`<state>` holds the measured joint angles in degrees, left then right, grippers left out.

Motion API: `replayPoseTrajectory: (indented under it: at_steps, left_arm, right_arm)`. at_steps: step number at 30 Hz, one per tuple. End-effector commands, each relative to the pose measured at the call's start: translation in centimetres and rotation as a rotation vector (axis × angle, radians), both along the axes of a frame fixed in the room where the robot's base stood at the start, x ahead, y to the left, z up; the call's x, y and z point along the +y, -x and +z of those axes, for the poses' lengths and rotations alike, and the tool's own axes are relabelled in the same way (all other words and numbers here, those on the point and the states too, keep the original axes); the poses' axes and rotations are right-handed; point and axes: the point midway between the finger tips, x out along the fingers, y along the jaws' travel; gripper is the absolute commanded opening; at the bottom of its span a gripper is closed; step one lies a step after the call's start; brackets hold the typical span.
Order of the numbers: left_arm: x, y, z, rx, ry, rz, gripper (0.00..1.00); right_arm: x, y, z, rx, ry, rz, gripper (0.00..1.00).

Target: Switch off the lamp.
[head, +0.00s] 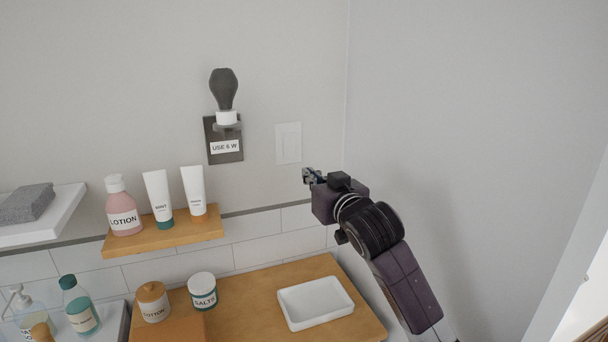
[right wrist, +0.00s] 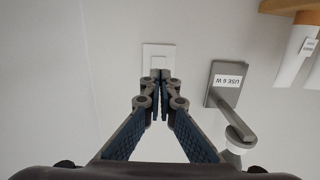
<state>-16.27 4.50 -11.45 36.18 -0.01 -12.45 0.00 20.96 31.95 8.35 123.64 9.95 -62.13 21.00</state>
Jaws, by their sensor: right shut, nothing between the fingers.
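The lamp (head: 224,90) is on the back wall, a dark grey bulb in a white collar on a dark plate labelled "USE 6 W" (head: 224,147). The bulb looks dark, with no glow. A white wall switch (head: 288,143) is to the right of the plate; it also shows in the right wrist view (right wrist: 158,52). My right gripper (head: 307,175) is shut and empty, just below and right of the switch in the head view. In the right wrist view its fingertips (right wrist: 161,75) overlap the switch's lower edge. I cannot tell whether they touch. My left gripper is not in view.
A wooden shelf (head: 118,245) with a lotion bottle and two tubes is below the lamp. A wooden counter (head: 255,290) holds a white tray (head: 316,325) and jars. A side wall (head: 480,110) stands close to the right of my right arm.

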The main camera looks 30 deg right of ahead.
Motion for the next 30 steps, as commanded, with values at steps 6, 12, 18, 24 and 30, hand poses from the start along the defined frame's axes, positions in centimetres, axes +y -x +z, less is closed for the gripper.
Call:
replayPoseTrajectory:
  at_steps: [6,12,18,24,30]
  left_arm:
    - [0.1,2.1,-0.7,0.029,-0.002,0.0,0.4]
    - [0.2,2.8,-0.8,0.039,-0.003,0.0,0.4]
    - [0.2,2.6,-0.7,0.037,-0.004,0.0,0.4]
    - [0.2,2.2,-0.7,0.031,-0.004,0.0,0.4]
    - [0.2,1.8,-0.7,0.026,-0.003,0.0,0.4]
  right_arm:
    - [0.3,1.6,-0.2,0.0,0.0,-0.001,0.0]
    - [0.4,1.7,-0.1,0.0,0.0,-0.001,0.0]
    - [0.4,1.7,-0.1,0.0,0.0,-0.001,0.0]
    - [0.4,1.6,-0.3,0.004,0.0,0.0,0.0]
    - [2.6,2.4,-6.9,0.136,0.006,0.023,0.0]
